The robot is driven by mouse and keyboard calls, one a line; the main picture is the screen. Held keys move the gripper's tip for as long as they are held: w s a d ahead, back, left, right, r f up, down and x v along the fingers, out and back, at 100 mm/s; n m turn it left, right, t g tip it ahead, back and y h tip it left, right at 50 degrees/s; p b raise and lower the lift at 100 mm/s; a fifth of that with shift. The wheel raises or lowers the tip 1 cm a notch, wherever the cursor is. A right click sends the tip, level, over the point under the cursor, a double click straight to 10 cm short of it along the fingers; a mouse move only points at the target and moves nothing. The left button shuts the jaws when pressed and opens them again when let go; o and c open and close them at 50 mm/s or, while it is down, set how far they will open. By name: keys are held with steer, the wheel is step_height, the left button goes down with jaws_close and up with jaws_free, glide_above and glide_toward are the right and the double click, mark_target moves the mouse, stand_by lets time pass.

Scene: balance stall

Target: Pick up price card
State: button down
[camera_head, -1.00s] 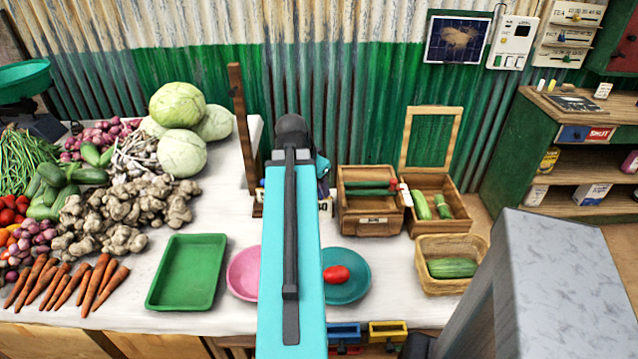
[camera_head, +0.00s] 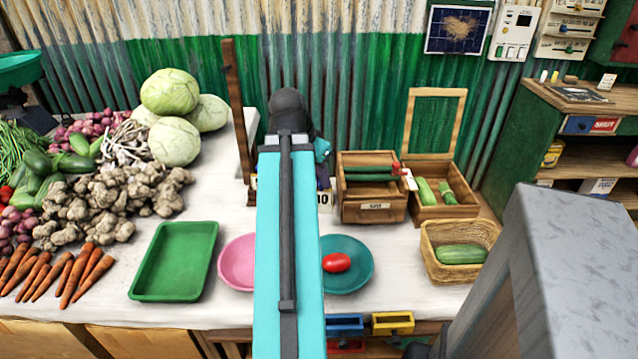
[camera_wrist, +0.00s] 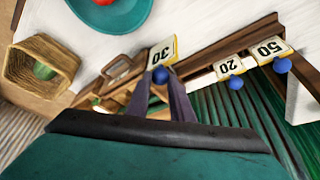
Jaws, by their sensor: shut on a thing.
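A price card reading 30 (camera_wrist: 162,52) with a blue knob (camera_wrist: 160,75) is at the tips of my gripper (camera_wrist: 168,82) in the wrist view. The gripper's dark fingers are shut on this card at its knob. Two more cards, 20 (camera_wrist: 229,67) and 50 (camera_wrist: 270,47), sit along a brown wooden rail (camera_wrist: 235,42), each with a blue knob. In the head view my arm hides most of the gripper; part of a card (camera_head: 325,199) shows just right of the arm. I cannot tell whether the held card is clear of the rail.
A teal plate (camera_head: 352,278) with a tomato and a pink plate (camera_head: 236,262) flank my arm. A wooden crate (camera_head: 372,212) and a wicker basket (camera_head: 465,272) stand to the right. A green tray (camera_head: 175,262) is left. Vegetables crowd the far left; white table shows between.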

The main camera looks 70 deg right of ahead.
steer(key=shift+s+a+b, duration=0.3)
steer(key=shift+a+b, duration=0.3)
steer(key=shift+b, duration=0.55)
steer(key=shift+a, duration=0.1)
steer(key=shift+r, duration=0.2)
steer(key=shift+r+p, duration=1.6)
steer(key=shift+p, duration=0.25)
steer(key=shift+w, duration=0.1)
